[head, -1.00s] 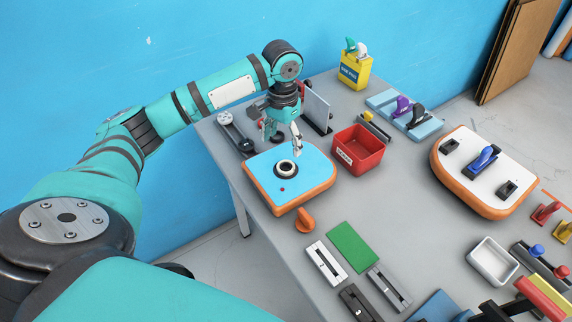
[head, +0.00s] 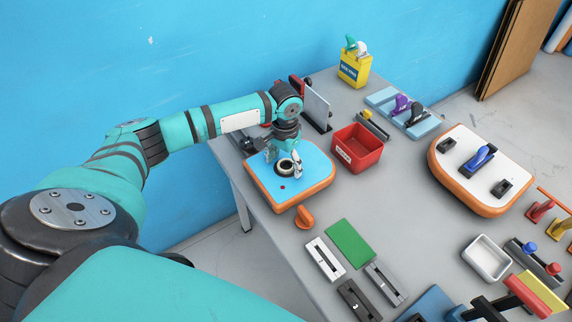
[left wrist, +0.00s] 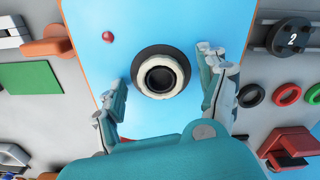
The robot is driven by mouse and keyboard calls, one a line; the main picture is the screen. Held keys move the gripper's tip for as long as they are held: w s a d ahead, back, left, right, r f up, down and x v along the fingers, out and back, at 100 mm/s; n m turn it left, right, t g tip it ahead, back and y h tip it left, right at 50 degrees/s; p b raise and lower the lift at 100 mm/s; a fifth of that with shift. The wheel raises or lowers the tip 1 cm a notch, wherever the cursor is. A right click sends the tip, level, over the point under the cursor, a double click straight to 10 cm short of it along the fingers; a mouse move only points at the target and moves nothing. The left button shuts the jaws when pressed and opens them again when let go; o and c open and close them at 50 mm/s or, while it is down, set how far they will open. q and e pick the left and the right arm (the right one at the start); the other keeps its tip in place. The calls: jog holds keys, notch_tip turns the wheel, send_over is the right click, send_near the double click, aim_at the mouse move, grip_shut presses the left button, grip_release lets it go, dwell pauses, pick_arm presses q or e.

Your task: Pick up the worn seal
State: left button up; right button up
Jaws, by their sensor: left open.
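The worn seal (left wrist: 144,83) is a pale, rough-edged ring around the dark valve opening on the blue-topped board with an orange rim (head: 312,184). In the head view the seal (head: 285,168) shows small, partly behind my fingers. My left gripper (left wrist: 166,80) is open, pointing down over the valve. In the left wrist view its fingers stand on either side of the seal, with a gap to it on both sides. I cannot tell their exact height above the board. My right gripper is not in view.
A red bin (head: 370,160) stands right of the board, and a grey upright plate (head: 316,106) behind it. An orange part (head: 305,217) lies at the front edge. Red and green rings (left wrist: 281,95) lie beside the board. A white-topped board (head: 460,182) is further right.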

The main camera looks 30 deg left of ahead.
pick_arm(q)
jog(key=c, duration=1)
jog(key=shift+o, duration=0.2)
jog(key=shift+r, duration=0.1)
